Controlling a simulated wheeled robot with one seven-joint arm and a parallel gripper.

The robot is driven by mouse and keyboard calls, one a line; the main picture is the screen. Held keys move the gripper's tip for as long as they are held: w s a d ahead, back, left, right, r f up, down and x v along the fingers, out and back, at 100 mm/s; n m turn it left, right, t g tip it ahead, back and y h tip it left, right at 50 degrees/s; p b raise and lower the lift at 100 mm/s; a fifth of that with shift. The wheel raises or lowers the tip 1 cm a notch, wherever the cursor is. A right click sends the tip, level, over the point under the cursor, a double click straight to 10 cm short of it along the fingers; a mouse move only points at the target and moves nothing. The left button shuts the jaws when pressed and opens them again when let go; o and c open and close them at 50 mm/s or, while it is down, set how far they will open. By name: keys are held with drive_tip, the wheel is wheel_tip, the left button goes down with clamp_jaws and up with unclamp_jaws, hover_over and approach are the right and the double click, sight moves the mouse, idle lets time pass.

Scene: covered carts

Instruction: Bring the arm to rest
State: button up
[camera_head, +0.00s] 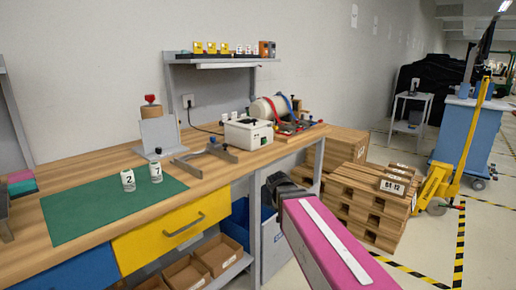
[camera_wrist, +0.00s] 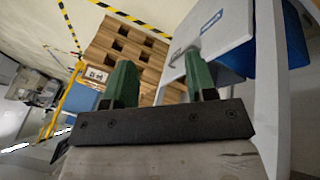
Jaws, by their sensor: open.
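My arm, with a pink and white link, reaches forward from the bottom right in the head view. My gripper (camera_head: 284,186) is at its far end, in front of the bench's right-hand leg and below the bench top. In the wrist view my gripper (camera_wrist: 160,85) shows two green fingers standing well apart with nothing between them. Beyond the fingers are a stack of wooden pallets and a pale cabinet panel. The fingertips are hidden or too small to tell in the head view.
A wooden bench (camera_head: 95,200) holds a green mat (camera_head: 75,215), two numbered jars (camera_head: 128,180) and a white box device (camera_head: 248,134). Stacked pallets (camera_head: 365,205) stand right of the bench, near a yellow pallet jack (camera_head: 437,184) and a blue cart (camera_head: 467,135).

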drive_tip(key=s+d+f+n+g+y, duration=0.1)
drive_tip(key=s+d+f+y, duration=0.3)
drive_tip(key=s+f, duration=0.5)
wheel_tip(320, 180, down, 4)
drive_tip(key=shift+s+d+f+g, duration=0.15)
drive_tip(key=shift+s+d+g, duration=0.25)
drive_tip(key=shift+d+g, duration=0.5)
drive_tip(key=shift+w, duration=0.1)
drive_tip(key=shift+c, duration=0.3)
